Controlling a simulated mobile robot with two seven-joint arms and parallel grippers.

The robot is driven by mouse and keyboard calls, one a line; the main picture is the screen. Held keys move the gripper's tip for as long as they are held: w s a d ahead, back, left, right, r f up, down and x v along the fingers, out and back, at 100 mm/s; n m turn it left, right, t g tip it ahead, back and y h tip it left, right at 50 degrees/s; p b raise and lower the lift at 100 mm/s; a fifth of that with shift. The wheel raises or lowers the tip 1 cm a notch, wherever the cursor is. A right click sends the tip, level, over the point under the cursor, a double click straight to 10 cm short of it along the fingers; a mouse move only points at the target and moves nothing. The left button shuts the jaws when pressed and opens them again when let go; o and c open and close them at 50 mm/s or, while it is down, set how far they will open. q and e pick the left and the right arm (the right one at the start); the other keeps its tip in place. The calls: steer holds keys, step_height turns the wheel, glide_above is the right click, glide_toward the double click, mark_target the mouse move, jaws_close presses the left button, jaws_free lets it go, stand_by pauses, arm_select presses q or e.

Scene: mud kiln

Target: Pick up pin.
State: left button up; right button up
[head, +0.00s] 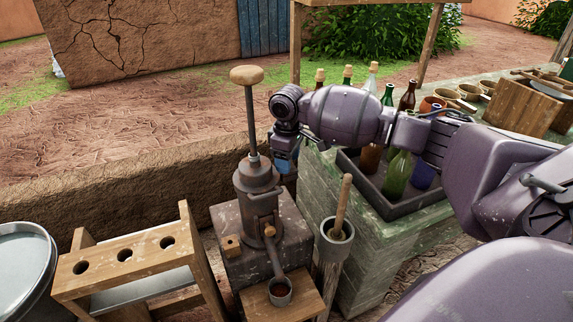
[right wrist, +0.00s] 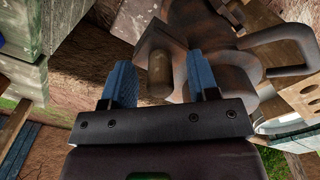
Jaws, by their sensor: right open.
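The thing that looks like the pin is a short brown cylinder with a rounded end (right wrist: 160,76), in the right wrist view. It sticks out of a square brown plate (right wrist: 152,38) beside the rusty round body of a press (right wrist: 215,60). My right gripper (right wrist: 160,62) is open, with its two blue fingers on either side of the pin and a gap visible to each. In the head view my right gripper (head: 284,160) is just right of the dark metal press (head: 257,190). The pin cannot be made out there. My left gripper is not in view.
The press stands on a block, with a small cup (head: 280,290) at its front. A mortar with a pestle (head: 336,240) stands right of it. A wooden rack with holes (head: 125,253) is at left. A tray (head: 395,212) of several bottles lies under my right arm.

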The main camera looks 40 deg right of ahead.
steer(key=shift+r, duration=0.1)
steer(key=c, duration=0.9)
steer(key=shift+r, duration=0.1)
